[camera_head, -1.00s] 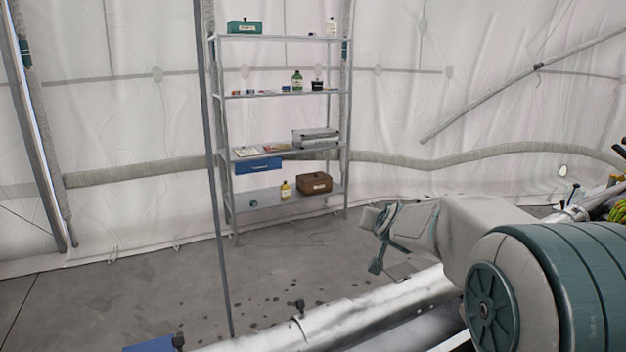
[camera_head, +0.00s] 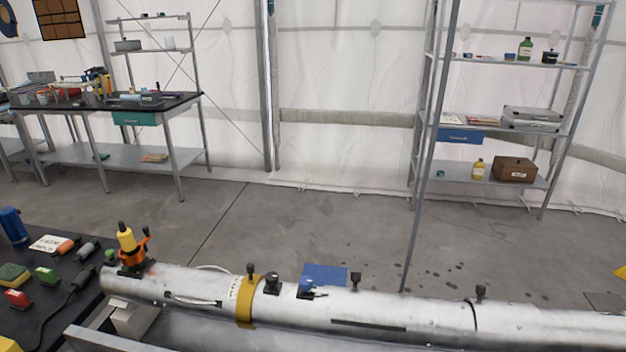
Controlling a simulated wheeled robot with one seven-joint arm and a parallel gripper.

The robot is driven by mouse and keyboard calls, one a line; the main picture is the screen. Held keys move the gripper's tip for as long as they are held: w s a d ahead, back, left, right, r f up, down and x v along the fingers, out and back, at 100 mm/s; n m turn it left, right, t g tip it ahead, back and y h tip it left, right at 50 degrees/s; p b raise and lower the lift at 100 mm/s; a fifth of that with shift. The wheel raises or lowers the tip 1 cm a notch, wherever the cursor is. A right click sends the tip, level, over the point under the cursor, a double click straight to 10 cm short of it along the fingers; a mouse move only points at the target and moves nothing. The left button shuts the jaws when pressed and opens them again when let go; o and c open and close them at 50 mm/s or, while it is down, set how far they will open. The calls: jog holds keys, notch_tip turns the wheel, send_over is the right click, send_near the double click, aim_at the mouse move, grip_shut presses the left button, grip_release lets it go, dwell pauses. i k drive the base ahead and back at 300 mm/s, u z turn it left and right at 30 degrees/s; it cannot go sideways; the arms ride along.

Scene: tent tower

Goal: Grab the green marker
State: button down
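I cannot pick out the green marker for sure. A small green item (camera_head: 110,257) sits at the right edge of the black tabletop at lower left, and a green block-like item (camera_head: 47,275) lies left of it; both are too small to identify. Another tiny green item (camera_head: 440,172) is on the lowest visible level of the metal shelf at right. My gripper is not in view.
A long metal tube (camera_head: 400,315) with clamps crosses the foreground. A black workbench (camera_head: 75,105) with tools stands at back left. The metal shelf (camera_head: 518,178) holds bottles and boxes at right. The grey floor (camera_head: 330,230) between is mostly clear.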

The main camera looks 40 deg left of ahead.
aim_at(48, 278)
jog(key=z, duration=0.1)
jog(key=k, duration=1.15)
jog(key=u, duration=2.55)
jog(key=i, duration=0.5)
jog(key=z, duration=0.65)
jog(key=k, duration=1.35)
jog(key=i, duration=0.55)
jog(key=u, duration=1.3)
jog(key=i, duration=1.05)
jog(key=u, duration=0.2)
